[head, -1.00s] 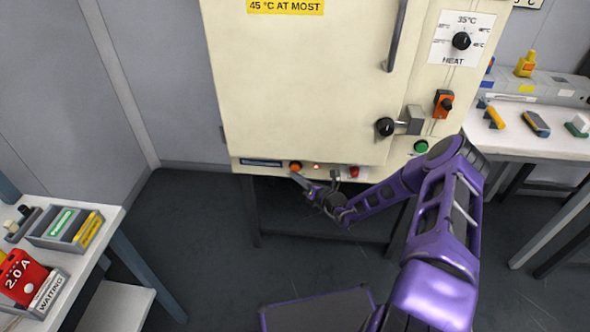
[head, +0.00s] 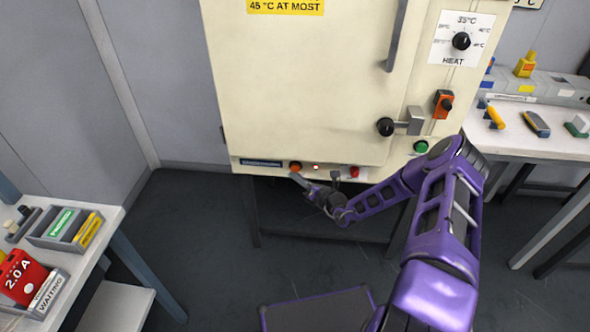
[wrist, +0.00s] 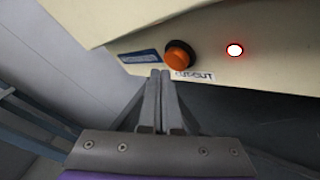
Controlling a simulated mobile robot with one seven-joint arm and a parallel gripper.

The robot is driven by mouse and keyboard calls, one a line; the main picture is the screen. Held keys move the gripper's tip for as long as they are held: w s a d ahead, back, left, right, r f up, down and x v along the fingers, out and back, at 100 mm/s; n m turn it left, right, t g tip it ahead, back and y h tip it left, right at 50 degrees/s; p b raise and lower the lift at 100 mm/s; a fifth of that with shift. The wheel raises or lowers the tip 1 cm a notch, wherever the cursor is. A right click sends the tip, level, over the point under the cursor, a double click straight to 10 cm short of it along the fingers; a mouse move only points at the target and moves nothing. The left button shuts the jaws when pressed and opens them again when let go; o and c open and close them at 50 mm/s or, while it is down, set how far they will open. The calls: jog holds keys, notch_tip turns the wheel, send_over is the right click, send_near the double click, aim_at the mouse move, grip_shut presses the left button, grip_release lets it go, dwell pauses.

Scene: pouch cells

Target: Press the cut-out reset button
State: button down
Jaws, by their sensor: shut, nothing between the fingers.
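The orange round cut-out button (head: 295,166) sits on the lower front strip of the cream oven cabinet. In the wrist view the orange button (wrist: 180,53) stands out from the panel, just beyond and slightly right of my fingertips. A white label reading CUT-OUT (wrist: 194,77) lies below it, partly hidden by a fingertip. My gripper (head: 293,177) is shut and empty, its tips just below the button. In the wrist view my gripper (wrist: 160,73) shows its two fingers together. I cannot tell whether the tips touch the panel; the button looks clear of them.
A small lit lamp (head: 316,167) and a red button (head: 354,172) are right of the orange button; a blue label strip (head: 261,163) is left. A green button (head: 421,147) is farther right. Side benches (head: 118,215) (head: 545,150) flank the cabinet. Below it is open space.

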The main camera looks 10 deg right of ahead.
jog(key=shift+w, duration=0.2)
dwell(0.6)
jog(key=shift+w+d, duration=0.1)
jog(key=shift+w, duration=0.1)
jog(key=shift+w+d, duration=0.2)
jog(key=shift+w, duration=0.3)
dwell(0.9)
jog(key=shift+s+a+p, duration=0.3)
jog(key=shift+s+p, duration=0.4)
jog(key=shift+s, duration=0.2)
jog(key=shift+s+a+p, duration=0.25)
jog(key=shift+s+p, duration=0.25)
jog(key=shift+s, duration=0.3)
jog(key=shift+s+a+p, duration=0.3)
jog(key=shift+s+p, duration=0.25)
jog(key=shift+s, duration=0.25)
jog(key=shift+s+a+p, duration=0.25)
jog(key=shift+s+p, duration=0.25)
jog(key=shift+s, duration=0.3)
